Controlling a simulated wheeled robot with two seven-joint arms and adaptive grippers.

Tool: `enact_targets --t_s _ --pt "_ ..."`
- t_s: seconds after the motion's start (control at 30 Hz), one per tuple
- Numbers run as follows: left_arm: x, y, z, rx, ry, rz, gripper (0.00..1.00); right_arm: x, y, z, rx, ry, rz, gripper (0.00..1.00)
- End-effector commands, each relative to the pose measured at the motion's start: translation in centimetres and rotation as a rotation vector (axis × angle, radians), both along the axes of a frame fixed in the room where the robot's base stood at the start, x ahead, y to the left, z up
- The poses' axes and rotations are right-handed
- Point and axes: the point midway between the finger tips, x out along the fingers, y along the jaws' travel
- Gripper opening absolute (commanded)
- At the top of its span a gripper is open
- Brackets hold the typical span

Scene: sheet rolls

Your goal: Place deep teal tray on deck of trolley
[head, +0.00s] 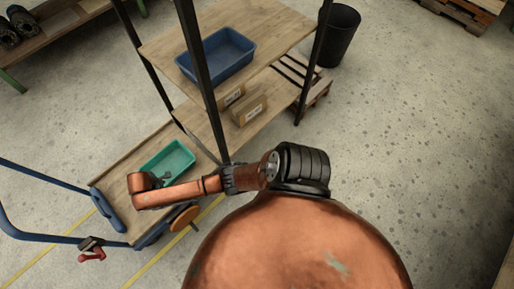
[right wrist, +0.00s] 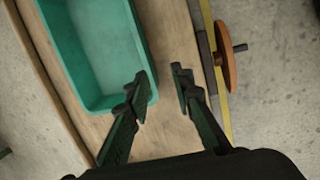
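The deep teal tray (head: 168,158) sits on the wooden deck (head: 118,212) of the trolley, and it looks empty. In the right wrist view the tray (right wrist: 92,45) fills the upper left, on the bare deck boards (right wrist: 172,45). My right gripper (head: 160,178) is over the deck at the tray's near end. In the right wrist view my right gripper (right wrist: 162,88) is open, with nothing between its fingers. Its left finger overlaps the tray's near right corner; I cannot tell whether it touches. My left gripper is not in view.
A shelf rack with dark posts (head: 197,68) stands beside the trolley, holding a blue bin (head: 217,54) and cardboard boxes (head: 249,110). The trolley has a blue handle (head: 40,237) and an orange wheel (right wrist: 226,55). A black waste bin (head: 339,35) stands behind.

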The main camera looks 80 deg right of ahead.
Motion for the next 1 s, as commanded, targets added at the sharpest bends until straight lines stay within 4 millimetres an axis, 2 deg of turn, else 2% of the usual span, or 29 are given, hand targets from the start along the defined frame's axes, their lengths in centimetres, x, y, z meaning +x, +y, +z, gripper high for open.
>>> enact_targets --t_s 0.03,0.2,0.43,0.57,0.67,0.77,0.87,1.0 --pt "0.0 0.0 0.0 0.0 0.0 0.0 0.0 -0.6 1.7 -0.2 0.059 -0.058 -0.008 0.22" --pt "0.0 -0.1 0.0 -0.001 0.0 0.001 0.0 -1.0 5.5 1.1 0.215 -0.23 -0.049 0.22" --pt "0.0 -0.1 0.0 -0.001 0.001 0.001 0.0 -2.1 7.9 3.8 0.371 -0.397 -0.122 0.22" --pt "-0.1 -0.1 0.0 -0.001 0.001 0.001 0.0 -3.5 7.9 3.7 0.429 -0.449 -0.182 0.22" --pt "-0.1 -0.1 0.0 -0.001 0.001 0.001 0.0 -5.3 7.2 2.0 0.454 -0.458 -0.239 0.22" --pt "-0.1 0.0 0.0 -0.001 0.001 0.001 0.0 -7.7 6.1 -0.8 0.461 -0.444 -0.303 0.22" --pt "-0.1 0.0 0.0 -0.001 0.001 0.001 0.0 -10.2 5.0 -3.9 0.454 -0.418 -0.358 0.22" --pt "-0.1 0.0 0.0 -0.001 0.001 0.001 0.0 -14.8 3.3 -8.8 0.435 -0.366 -0.44 0.22"
